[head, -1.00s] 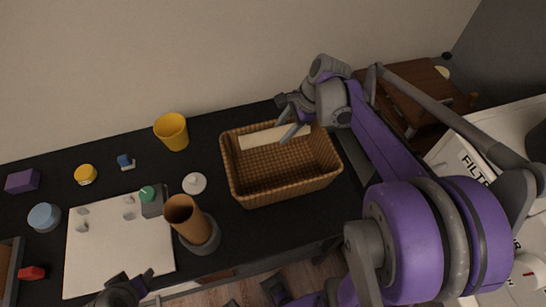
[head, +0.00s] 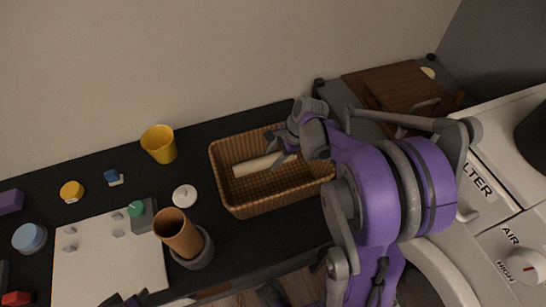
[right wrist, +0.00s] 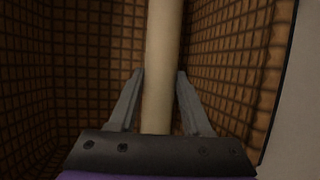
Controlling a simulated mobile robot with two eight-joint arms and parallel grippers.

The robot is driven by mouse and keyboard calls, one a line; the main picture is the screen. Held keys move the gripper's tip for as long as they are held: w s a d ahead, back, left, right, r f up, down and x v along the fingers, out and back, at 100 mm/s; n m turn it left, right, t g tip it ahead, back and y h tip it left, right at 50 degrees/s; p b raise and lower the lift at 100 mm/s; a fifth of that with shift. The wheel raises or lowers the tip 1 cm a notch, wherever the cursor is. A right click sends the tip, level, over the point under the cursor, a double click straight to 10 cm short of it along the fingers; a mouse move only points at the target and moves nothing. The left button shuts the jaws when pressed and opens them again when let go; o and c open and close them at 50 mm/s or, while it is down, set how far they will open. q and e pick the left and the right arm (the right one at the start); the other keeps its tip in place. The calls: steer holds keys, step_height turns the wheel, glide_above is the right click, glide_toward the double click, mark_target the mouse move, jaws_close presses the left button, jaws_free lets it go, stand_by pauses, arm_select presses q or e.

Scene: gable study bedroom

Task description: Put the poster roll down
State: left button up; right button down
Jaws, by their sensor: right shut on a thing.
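The poster roll (head: 252,166) is a long cream tube. It lies across the inside of the brown wicker basket (head: 258,208) in the head view. My right gripper (head: 281,151) reaches into the basket and is shut on the roll near its right end. In the right wrist view the roll (right wrist: 163,40) runs between the two fingers, with woven basket walls around it. I cannot tell whether the roll touches the basket floor. Only a dark part of my left gripper (head: 125,299) shows at the bottom edge; its jaws cannot be made out.
Left of the basket stand a brown cup in a grey holder (head: 194,257), a white lidded thing (head: 184,195) and a yellow cup (head: 159,144). A white board (head: 105,270) lies further left on the black desk (head: 270,245). White machines (head: 505,215) stand at the right.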

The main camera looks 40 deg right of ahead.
arm_select(q)
steer(key=shift+f, duration=0.15)
arm_select(e)
steer(key=c, duration=0.8)
jaws_free()
steer(key=shift+f, duration=0.15)
steer(key=shift+o, duration=0.9)
arm_select(q)
steer(key=shift+r, duration=0.25)
arm_select(e)
steer(key=shift+r, duration=0.25)
arm_select(q)
steer(key=shift+w+r+p, duration=0.15)
steer(key=shift+r+p, duration=0.35)
steer(key=shift+p, duration=0.05)
arm_select(e)
steer(key=v, duration=1.2)
